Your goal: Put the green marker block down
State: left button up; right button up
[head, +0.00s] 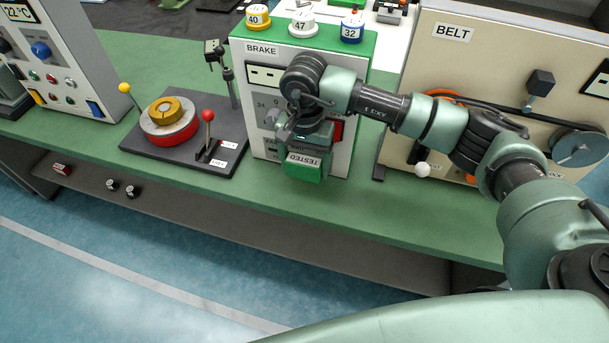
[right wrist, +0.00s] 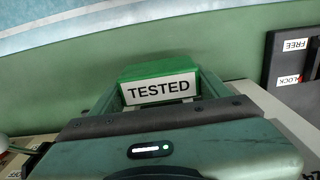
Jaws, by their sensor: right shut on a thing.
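The green marker block (head: 303,168) has a white label reading TESTED. My right gripper (head: 302,150) is shut on it and holds it in front of the BRAKE unit (head: 258,130), over the front part of the green bench. In the right wrist view the block (right wrist: 160,72) sits between the two fingers (right wrist: 160,95), its label facing the camera. Whether the block touches the bench top cannot be told. My left gripper is not in view.
Left of the BRAKE unit stands a dark base (head: 180,150) with a red-knobbed lever (head: 208,116) and a red and yellow disc stack. The BELT panel (head: 430,70) stands at the right. Bare green bench top (head: 240,180) lies along the front edge.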

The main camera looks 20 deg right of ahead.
aim_at(304, 189)
notch_tip(304, 189, down, 3)
notch_tip(304, 189, down, 4)
jog(key=shift+r+p, duration=0.1)
jog(key=shift+p, duration=0.7)
jog(key=shift+f, duration=0.3)
jog(key=o, duration=1.4)
